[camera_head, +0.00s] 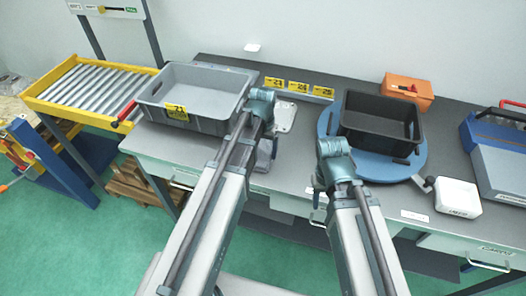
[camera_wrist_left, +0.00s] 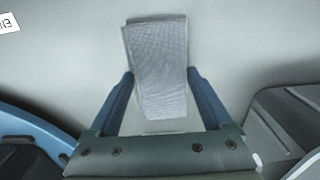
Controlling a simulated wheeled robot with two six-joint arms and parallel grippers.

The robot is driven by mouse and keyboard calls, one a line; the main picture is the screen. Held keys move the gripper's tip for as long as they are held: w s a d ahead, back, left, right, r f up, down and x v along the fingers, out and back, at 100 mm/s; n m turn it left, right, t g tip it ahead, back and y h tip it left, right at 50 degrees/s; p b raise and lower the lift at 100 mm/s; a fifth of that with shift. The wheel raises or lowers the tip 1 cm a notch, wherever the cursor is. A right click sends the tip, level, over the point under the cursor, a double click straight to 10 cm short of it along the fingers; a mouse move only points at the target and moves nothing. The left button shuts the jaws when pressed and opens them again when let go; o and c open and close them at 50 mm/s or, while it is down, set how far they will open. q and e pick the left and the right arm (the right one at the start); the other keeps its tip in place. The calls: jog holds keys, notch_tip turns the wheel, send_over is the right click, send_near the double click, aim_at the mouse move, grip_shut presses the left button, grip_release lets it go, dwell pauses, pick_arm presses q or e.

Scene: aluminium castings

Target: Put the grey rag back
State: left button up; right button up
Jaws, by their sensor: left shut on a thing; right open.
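The grey rag (camera_wrist_left: 158,60) is a folded, fine-checked cloth between the two blue fingers of my left gripper (camera_wrist_left: 160,80) in the left wrist view. The fingers are shut on it, and its upper end sticks out past them. In the head view my left gripper (camera_head: 272,150) is above the bench between the grey crate and the blue turntable; my wrist hides most of the rag there. My right gripper (camera_head: 318,192) is open, low in front of the turntable; its fingers show only in part.
A grey crate (camera_head: 160,102) with a yellow tag stands left. A black bin (camera_head: 375,138) sits on the blue turntable (camera_head: 413,162). An orange box (camera_head: 408,90), yellow labels (camera_head: 298,87) and a white box (camera_head: 457,197) are on the grey bench (camera_head: 340,92). A pale plate (camera_head: 287,113) lies beside my left wrist.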

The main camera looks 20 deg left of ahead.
aim_at(263, 152)
pick_arm(q)
jog(key=shift+f, duration=0.15)
jog(key=o, duration=1)
notch_tip(263, 152, up, 12)
jog(key=p, duration=1.2)
jog(key=s+d+m, duration=0.1)
jog(key=s+d, duration=0.2)
jog(key=s, duration=0.1)
jog(key=s+d+m, duration=0.1)
jog(key=s+d, duration=0.3)
jog(key=s, duration=0.1)
jog(key=s+d+m+y, duration=0.1)
jog(key=s+d, duration=0.2)
jog(key=s, duration=0.2)
jog(key=shift+s+d+r, duration=0.15)
jog(key=shift+d+r, duration=0.05)
jog(key=shift+d, duration=0.05)
